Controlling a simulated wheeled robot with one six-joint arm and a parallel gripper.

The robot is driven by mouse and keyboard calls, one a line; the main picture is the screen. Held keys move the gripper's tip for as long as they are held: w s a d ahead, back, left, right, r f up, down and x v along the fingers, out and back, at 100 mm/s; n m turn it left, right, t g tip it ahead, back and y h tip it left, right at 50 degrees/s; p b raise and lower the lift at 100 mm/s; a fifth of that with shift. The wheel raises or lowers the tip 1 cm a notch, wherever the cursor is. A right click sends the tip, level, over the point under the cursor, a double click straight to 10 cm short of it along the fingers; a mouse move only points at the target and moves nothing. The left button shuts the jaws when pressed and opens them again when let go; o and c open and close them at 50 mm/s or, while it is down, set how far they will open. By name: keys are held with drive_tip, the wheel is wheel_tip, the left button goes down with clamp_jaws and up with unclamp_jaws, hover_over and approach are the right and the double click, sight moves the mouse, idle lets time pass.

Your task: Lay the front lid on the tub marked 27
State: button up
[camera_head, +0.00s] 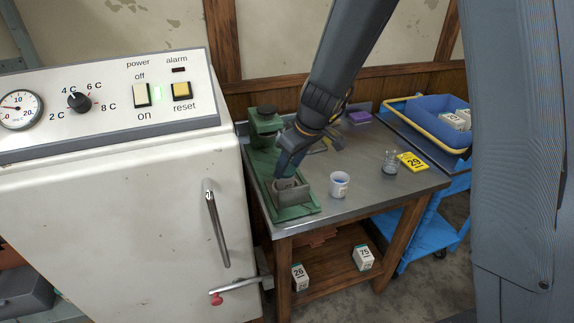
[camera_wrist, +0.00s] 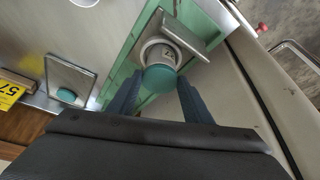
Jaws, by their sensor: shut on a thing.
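My gripper (camera_wrist: 157,90) is shut on a round teal knob (camera_wrist: 158,78), which I take to be that of the front lid. In the head view a grey boxy piece (camera_head: 294,195) is under my gripper at the front of the green tray (camera_head: 300,214). A second teal-knobbed metal lid (camera_wrist: 70,73) lies on the bench.
The white cabinet (camera_head: 110,220) stands close on the left. A white cup (camera_head: 339,185), a glass beaker (camera_head: 390,162) and a yellow 29 card (camera_head: 412,162) are on the bench. A green fixture (camera_head: 265,122) stands behind the tray. A blue bin (camera_head: 420,108) is at right.

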drive_tip(key=shift+f+b, duration=0.1)
drive_tip(key=shift+b, duration=0.3)
idle(0.5)
drive_tip(key=o, duration=1.5)
drive_tip(key=shift+r+p, duration=2.9)
drive_tip(key=shift+r, duration=1.1)
drive_tip(key=s+d+m+h, duration=0.1)
drive_tip(key=s+d+m, duration=0.2)
drive_tip(key=s+d, duration=0.2)
drive_tip(key=s+d+m+g+h, duration=0.1)
drive_tip(key=s+d+m, duration=0.1)
drive_tip(key=s+d, duration=0.3)
drive_tip(key=s+d+m+h, duration=0.1)
drive_tip(key=s+d+m, duration=0.2)
drive_tip(key=s, duration=0.8)
drive_tip(key=shift+s+d+m+g+b, duration=0.15)
drive_tip(key=shift+s+d+g, duration=0.05)
drive_tip(key=shift+d, duration=0.45)
drive_tip(key=shift+s+d+m+g+b, duration=0.15)
drive_tip(key=shift+d+g, duration=0.05)
drive_tip(key=shift+d, duration=0.45)
